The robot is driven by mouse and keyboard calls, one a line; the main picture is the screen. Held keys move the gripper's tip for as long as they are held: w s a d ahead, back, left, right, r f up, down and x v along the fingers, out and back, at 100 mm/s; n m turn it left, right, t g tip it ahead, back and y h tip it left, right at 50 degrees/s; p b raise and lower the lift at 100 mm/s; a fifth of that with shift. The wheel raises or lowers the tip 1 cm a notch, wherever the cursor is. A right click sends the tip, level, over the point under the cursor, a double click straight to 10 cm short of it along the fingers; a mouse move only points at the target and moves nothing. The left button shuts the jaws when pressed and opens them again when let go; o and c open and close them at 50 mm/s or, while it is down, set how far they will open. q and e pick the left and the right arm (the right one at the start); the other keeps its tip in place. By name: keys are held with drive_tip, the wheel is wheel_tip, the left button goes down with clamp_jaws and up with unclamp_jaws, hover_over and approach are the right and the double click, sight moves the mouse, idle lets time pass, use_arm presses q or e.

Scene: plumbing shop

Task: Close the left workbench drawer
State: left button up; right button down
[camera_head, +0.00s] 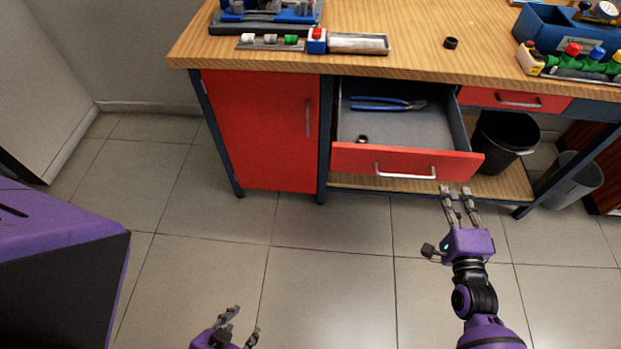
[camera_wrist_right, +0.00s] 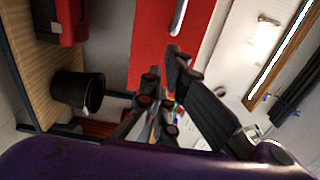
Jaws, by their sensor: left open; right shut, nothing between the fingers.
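The left workbench drawer stands pulled out, with a red front (camera_head: 405,162) and a grey handle (camera_head: 405,172). Blue-handled pliers (camera_head: 380,104) and a small dark fitting (camera_head: 362,139) lie inside it. My right gripper (camera_head: 455,190) is shut and empty, just in front of and below the right end of the drawer front. I cannot tell whether it touches. In the right wrist view, its fingers (camera_wrist_right: 160,78) are before the red drawer front (camera_wrist_right: 165,45). My left gripper (camera_head: 240,323) is open and empty, low over the floor, well away from the drawer.
A red cabinet door (camera_head: 262,130) is left of the drawer, and a shut red drawer (camera_head: 513,100) is right. A black bin (camera_head: 505,140) stands beneath. The floor in front is clear.

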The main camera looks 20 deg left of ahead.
sight(449, 171)
use_arm(q)
drive_tip(key=shift+w+r, duration=0.25)
use_arm(e)
drive_tip(key=shift+x, duration=2.35)
